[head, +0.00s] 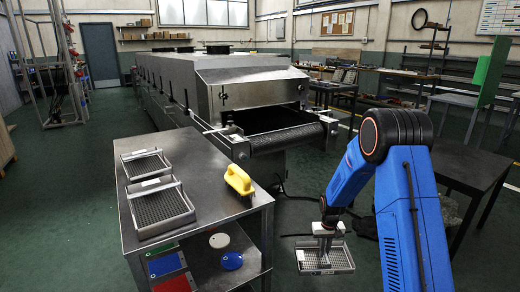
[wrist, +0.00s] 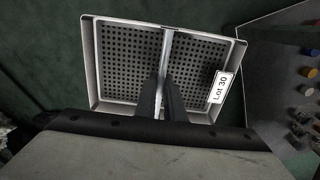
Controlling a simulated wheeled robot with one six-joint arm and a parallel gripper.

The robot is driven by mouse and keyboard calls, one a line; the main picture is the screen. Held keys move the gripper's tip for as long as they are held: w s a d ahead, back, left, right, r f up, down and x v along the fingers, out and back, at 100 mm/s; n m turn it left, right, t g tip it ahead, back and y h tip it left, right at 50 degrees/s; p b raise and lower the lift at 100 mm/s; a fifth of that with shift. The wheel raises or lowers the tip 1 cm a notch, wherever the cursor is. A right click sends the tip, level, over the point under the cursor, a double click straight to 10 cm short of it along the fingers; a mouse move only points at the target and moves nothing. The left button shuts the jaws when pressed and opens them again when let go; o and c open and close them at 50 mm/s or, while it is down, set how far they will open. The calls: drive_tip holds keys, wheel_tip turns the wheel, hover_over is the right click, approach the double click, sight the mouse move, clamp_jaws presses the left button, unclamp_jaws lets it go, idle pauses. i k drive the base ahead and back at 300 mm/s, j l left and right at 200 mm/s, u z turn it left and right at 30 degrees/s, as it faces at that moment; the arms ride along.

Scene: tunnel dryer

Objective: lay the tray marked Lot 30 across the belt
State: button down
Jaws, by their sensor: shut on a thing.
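The tray marked Lot 30 (wrist: 125,58) is a shallow perforated metal tray with a central bar and a white label (wrist: 221,88) on its right side in the wrist view. My gripper (wrist: 160,98) is shut on the tray's central bar. In the head view the tray (head: 340,262) hangs roughly level from my gripper (head: 325,232), over the floor, right of the metal table and in front of the dryer. The dark belt (head: 288,138) comes out of the dryer's mouth, behind and left of the tray, with no tray on its visible part.
A dark table (head: 470,165) stands at right.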

sight(274, 125)
drive_tip(key=i+l+u, duration=0.35)
drive_tip(key=l, duration=0.3)
drive_tip(key=i+l+u, duration=0.15)
drive_tip(key=l, duration=0.2)
drive_tip(key=i+l+u, duration=0.15)
drive_tip(key=l, duration=0.2)
drive_tip(key=i+l+u, duration=0.15)
drive_tip(key=l, duration=0.25)
